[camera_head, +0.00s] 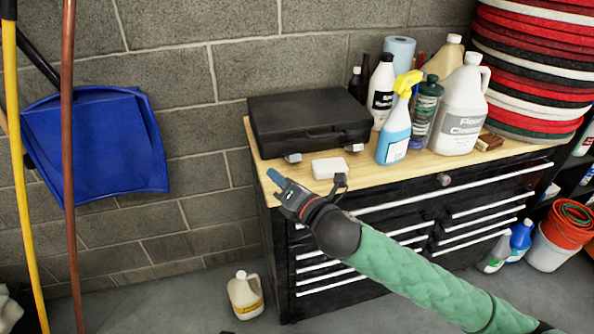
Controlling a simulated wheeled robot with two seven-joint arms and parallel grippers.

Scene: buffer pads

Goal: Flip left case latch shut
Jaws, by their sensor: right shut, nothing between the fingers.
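A closed black case (308,122) lies on the wooden top of a black tool cabinet, its front edge facing me. The left case latch (293,158) is a small light grey tab at the case's lower front edge. A second latch (353,147) sits further right on the same edge. I cannot tell for sure whether either latch is up or down. My right gripper (275,178) comes in from the lower right, with its blue fingertips shut and empty. In the picture the tips are just below and left of the left latch, apart from it. My left gripper is not in view.
A white block (329,168) lies on the wooden top (375,170) in front of the case, close to my right gripper. A blue spray bottle (398,130) and several other bottles stand right of the case. Stacked pads (535,60) rise at the far right.

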